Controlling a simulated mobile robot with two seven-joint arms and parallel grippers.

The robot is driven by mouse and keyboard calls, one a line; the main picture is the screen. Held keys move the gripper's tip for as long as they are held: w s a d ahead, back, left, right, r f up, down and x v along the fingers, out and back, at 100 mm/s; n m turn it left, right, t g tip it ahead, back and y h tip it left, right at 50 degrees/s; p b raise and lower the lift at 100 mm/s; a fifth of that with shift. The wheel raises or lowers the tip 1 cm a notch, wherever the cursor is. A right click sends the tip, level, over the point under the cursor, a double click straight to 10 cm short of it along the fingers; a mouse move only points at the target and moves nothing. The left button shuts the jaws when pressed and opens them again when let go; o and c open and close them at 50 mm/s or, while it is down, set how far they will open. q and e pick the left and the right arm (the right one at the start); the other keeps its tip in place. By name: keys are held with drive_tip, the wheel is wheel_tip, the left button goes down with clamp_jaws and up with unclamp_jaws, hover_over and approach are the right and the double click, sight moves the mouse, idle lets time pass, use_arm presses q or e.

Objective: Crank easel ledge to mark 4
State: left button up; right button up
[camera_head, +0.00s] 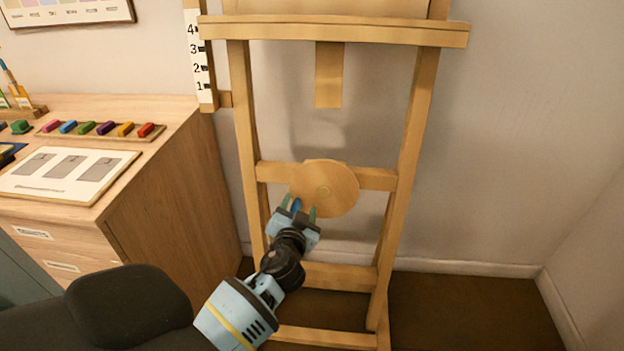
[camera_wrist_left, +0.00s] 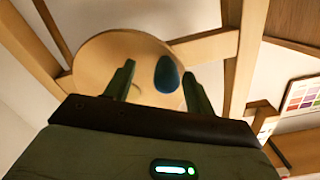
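The wooden easel ledge (camera_head: 340,33) runs across the top of the head view. Its left end overlaps the white scale (camera_head: 198,75) and appears about level with the 4; exact alignment is hard to tell from this angle. The round crank disc (camera_head: 325,188) sits on the easel's lower crossbar, and also shows in the left wrist view (camera_wrist_left: 108,55). Its blue knob (camera_wrist_left: 167,73) is at the disc's lower left in the head view (camera_head: 296,204). My left gripper (camera_head: 299,207) is open, with the knob between its fingers and a visible gap. My right gripper is out of view.
A wooden cabinet (camera_head: 165,190) stands left of the easel, with colored pigment blocks in a tray (camera_head: 150,136) and a white card (camera_head: 68,150) on top. The easel legs (camera_head: 405,170) flank the crank. Floor at the right is clear up to the wall.

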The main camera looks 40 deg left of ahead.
use_arm(q)
drive_tip(key=shift+s+a+f, duration=0.1)
drive_tip(key=shift+s, duration=0.05)
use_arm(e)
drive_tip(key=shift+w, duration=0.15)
use_arm(q)
drive_tip(key=v, duration=0.9)
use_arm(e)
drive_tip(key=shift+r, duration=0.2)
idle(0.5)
